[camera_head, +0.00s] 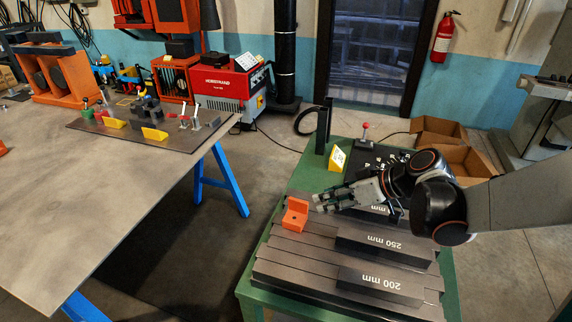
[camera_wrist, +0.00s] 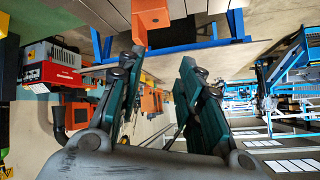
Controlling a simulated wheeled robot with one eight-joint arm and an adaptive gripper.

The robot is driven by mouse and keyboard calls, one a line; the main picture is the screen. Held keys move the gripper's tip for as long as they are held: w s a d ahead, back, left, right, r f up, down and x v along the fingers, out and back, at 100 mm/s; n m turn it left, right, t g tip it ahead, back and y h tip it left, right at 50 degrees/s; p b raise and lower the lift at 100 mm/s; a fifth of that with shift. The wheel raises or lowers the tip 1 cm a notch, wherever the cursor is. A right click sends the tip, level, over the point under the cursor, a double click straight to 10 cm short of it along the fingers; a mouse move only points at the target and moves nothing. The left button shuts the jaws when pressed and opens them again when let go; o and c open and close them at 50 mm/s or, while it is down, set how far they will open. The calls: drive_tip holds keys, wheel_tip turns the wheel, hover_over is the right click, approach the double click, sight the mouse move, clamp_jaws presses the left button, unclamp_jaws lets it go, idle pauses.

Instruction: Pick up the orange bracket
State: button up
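The orange bracket (camera_head: 296,216) is a small L-shaped piece with one upright side. It stands on the left end of the dark grey slabs on the green table. In the wrist view an orange block, which looks like the bracket (camera_wrist: 150,16), shows at the top edge, partly cut off, beyond the fingertips. My gripper (camera_head: 320,202) is just right of the bracket in the head view, its fingers pointing left. They appear apart from the bracket. The wrist view shows the two fingers (camera_wrist: 158,62) spread with an empty gap.
Dark blocks marked 250 mm (camera_head: 384,245) and 200 mm (camera_head: 380,285) lie on the slabs to the right. A black upright post (camera_head: 323,128) and a yellow sign (camera_head: 337,158) stand at the back. A large grey table (camera_head: 90,190) is at the left, across a floor gap.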

sight(305, 202)
drive_tip(key=w+d+f+n+y, duration=0.3)
drive_tip(key=d+f+n+y, duration=0.1)
drive_tip(key=f+n, duration=0.1)
drive_tip(key=b+x, duration=0.3)
drive_tip(key=x, duration=0.4)
drive_tip(key=shift+w, duration=0.1)
drive_tip(key=shift+w+b+x, duration=0.1)
drive_tip(key=shift+b+x, duration=0.5)
drive_tip(key=shift+x, duration=0.95)
drive_tip(key=shift+w+b+x, duration=0.15)
drive_tip(key=shift+b+x, duration=0.45)
drive_tip(key=shift+x, duration=0.9)
drive_tip(key=shift+r+t, duration=0.15)
drive_tip(key=shift+t, duration=0.15)
clamp_jaws()
